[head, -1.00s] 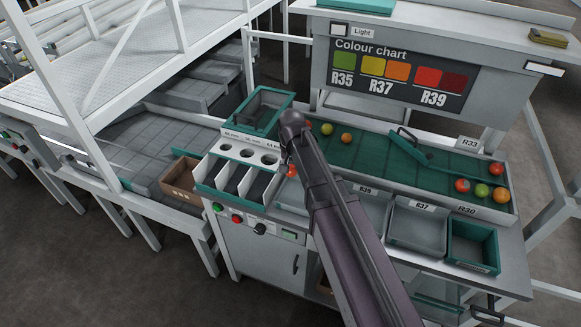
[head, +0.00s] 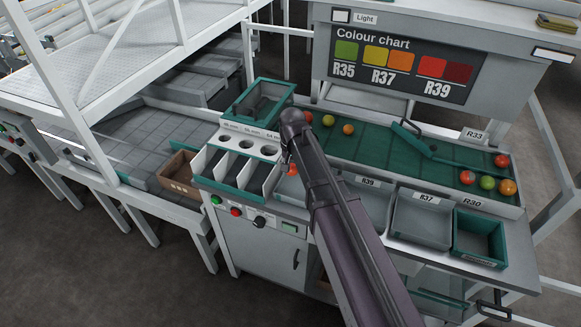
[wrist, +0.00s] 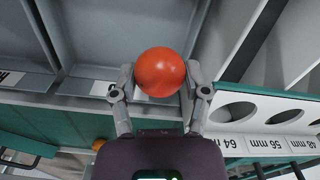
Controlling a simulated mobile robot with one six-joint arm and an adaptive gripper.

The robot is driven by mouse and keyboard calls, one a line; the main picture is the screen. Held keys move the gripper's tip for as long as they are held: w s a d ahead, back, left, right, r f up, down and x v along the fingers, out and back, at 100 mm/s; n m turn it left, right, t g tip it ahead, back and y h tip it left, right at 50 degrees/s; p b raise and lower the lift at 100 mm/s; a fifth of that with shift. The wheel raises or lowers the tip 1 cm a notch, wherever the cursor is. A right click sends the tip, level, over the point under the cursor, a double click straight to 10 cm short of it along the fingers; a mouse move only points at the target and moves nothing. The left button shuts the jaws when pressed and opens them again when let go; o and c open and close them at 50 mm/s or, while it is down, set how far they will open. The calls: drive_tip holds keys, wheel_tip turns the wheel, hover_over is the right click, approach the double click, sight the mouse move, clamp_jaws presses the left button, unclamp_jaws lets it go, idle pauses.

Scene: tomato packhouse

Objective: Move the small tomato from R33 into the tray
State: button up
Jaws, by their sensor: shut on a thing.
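My gripper (wrist: 160,85) is shut on a small orange-red tomato (wrist: 160,70), which sits between the two fingertips. In the head view the tomato (head: 292,170) is partly hidden by my arm, just right of the sizing slots. It is held above the grey trays along the bench front; the wrist view shows a grey tray (wrist: 85,35) beneath and beside it. The R33 sign (head: 475,134) stands at the right end of the green sorting bed (head: 385,150). A teal tray (head: 480,235) is at the right end of the front row.
The sizing gauge with round holes (wrist: 240,112) is close to the gripper's right in the wrist view. Grey trays labelled R39 (head: 368,182) and R37 (head: 427,198) line the front. Several other tomatoes lie on the bed, including a green one (head: 487,183).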

sight(292, 188)
drive_tip(key=shift+f+b, duration=2.95)
drive_tip(key=shift+f, duration=0.3)
drive_tip(key=shift+f+b, duration=0.6)
drive_tip(key=o, duration=0.9)
drive_tip(key=c, duration=0.3)
drive_tip(key=shift+c, duration=0.2)
drive_tip(key=shift+r, duration=0.1)
